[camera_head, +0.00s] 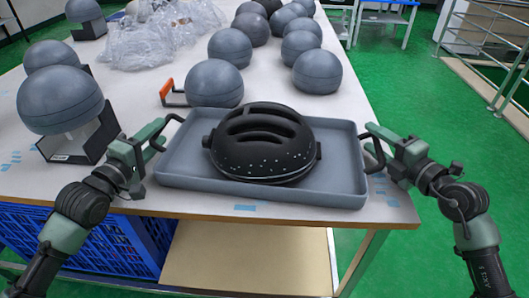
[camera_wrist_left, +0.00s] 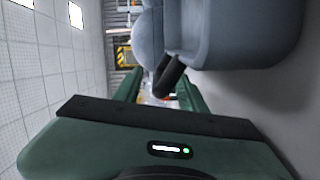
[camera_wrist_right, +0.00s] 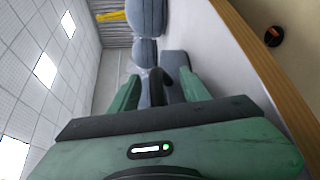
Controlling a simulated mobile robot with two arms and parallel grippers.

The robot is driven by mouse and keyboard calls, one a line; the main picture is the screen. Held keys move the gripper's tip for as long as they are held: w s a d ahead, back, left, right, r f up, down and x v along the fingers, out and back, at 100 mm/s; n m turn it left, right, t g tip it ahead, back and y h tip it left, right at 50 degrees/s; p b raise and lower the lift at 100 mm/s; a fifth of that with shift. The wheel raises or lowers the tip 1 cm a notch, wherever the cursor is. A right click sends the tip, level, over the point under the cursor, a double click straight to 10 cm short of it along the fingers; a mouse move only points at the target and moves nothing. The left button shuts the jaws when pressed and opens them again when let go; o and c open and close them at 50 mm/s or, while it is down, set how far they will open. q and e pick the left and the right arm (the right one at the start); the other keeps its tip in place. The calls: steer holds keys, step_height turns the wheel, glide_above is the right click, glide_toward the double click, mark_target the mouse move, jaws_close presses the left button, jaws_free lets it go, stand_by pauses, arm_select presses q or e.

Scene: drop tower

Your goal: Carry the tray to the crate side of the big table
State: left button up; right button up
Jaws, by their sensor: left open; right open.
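The grey-blue tray (camera_head: 345,191) lies flat near the front edge of the big table (camera_head: 345,112). A black, slotted, speckled helmet (camera_head: 262,145) sits in it. My left gripper (camera_head: 151,138) is open at the tray's left black handle; in the left wrist view the handle (camera_wrist_left: 171,76) shows between the fingers. My right gripper (camera_head: 383,147) is open at the right handle; in the right wrist view that handle (camera_wrist_right: 186,86) shows between the fingers. Neither gripper is closed on a handle. A blue crate (camera_head: 150,242) stands below the table at the left.
Several grey domes, such as one on a stand (camera_head: 60,97) and one behind the tray (camera_head: 211,82), stand on the table. An orange-handled item (camera_head: 166,92) lies behind the tray. Clear plastic wrap (camera_head: 150,38) lies further back. Green floor (camera_head: 400,95) and a railing (camera_head: 485,35) are right.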

arm_select(q)
jaws_close()
arm_select(e)
jaws_close()
stand_by(1.0)
